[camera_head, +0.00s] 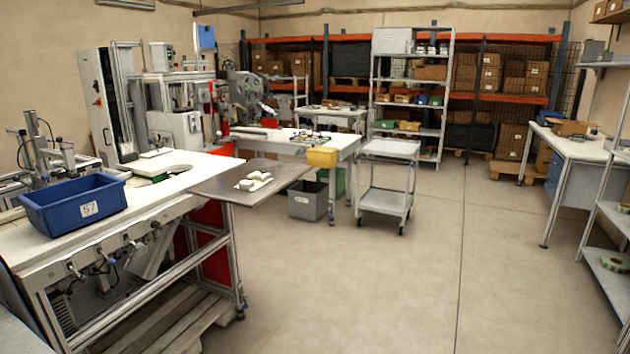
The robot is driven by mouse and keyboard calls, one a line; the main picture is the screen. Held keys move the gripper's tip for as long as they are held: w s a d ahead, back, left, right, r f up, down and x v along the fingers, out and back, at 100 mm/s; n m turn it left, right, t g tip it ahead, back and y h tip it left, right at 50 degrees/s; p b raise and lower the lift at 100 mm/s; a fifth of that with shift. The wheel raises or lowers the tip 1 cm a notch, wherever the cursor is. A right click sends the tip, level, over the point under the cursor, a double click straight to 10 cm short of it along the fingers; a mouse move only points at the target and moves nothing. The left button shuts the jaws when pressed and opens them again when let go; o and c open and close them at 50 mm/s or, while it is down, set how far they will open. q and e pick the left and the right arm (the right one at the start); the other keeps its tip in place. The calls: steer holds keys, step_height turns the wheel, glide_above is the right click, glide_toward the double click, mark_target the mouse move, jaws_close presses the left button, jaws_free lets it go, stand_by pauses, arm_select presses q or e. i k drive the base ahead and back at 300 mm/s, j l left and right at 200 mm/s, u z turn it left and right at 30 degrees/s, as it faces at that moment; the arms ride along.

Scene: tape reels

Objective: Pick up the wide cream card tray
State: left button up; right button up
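I cannot make out for certain a wide cream card tray in the head view. A small whitish, tray-like piece (254,181) with raised lumps lies on the grey metal side plate (215,187) of the left workbench; it is too small to tell whether it is the card tray. Neither of my grippers shows in this view.
A blue bin (73,208) marked 57 stands on the left workbench (165,188). A white two-tier cart (388,150) stands mid-room, near a grey bin (308,203) on the floor. Shelving with tape reels (615,262) is at right. The central floor (430,270) is clear.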

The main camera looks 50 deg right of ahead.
mark_target(255, 180)
steer(key=z, duration=1.2)
steer(key=i+l+u, duration=0.15)
steer(key=u, duration=0.65)
steer(key=i+l+u, duration=0.15)
steer(key=l, duration=0.25)
steer(key=i+l+u, duration=0.2)
steer(key=l, duration=0.2)
steer(key=i+l+u, duration=0.15)
steer(key=l, duration=0.25)
steer(key=l+u, duration=0.15)
steer(key=l, duration=0.3)
steer(key=i+l+u, duration=0.2)
steer(key=l, duration=0.25)
steer(key=k, duration=0.05)
